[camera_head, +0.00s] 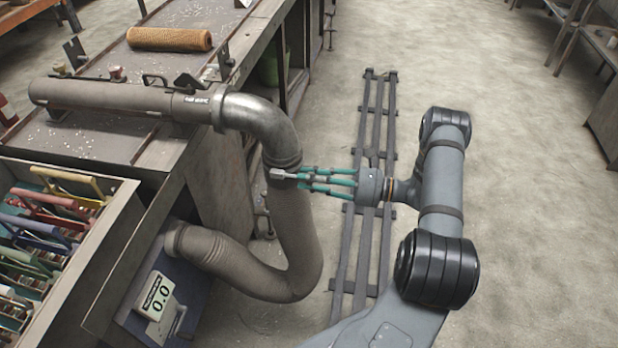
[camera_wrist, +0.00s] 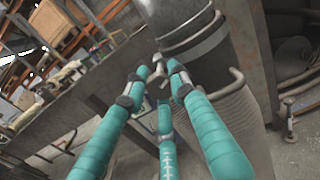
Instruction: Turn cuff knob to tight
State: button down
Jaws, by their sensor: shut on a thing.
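The cuff (camera_head: 286,160) is a dark ring where the bent metal pipe meets the grey hose. It also shows in the wrist view as bands around the pipe (camera_wrist: 196,35). A small light-grey knob (camera_head: 277,174) sits at the cuff's front, and its tip shows between my fingertips in the wrist view (camera_wrist: 158,62). My gripper (camera_head: 300,177) has three teal fingers, reaching in from the right. In the wrist view, my gripper (camera_wrist: 158,82) has its fingertips closed together on the knob. The fingertips hide much of the knob. No tight mark can be read.
The ribbed hose (camera_head: 300,250) hangs below the cuff and curves left to a port. A gauge (camera_head: 158,296) reads 0.0. A mesh roll (camera_head: 170,39) lies on the bench behind. A rack of coloured-handled tools (camera_head: 45,235) stands at left. The floor to the right is mostly open.

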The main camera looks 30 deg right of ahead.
jog(key=shift+w+d+r+m, duration=0.1)
jog(key=shift+r+m, duration=0.1)
jog(key=shift+m, duration=0.3)
jog(key=m, duration=0.4)
jog(key=m+b, duration=0.1)
jog(key=m, duration=0.4)
jog(key=shift+w, duration=0.1)
jog(key=m, duration=0.6)
jog(key=shift+d, duration=0.15)
jog(key=m, duration=0.4)
jog(key=shift+f+m, duration=0.1)
jog(key=shift+m, duration=0.6)
jog(key=c, duration=1.6)
grip_release()
jog(key=shift+c, duration=0.2)
jog(key=shift+o, duration=1)
jog(key=shift+f, duration=0.1)
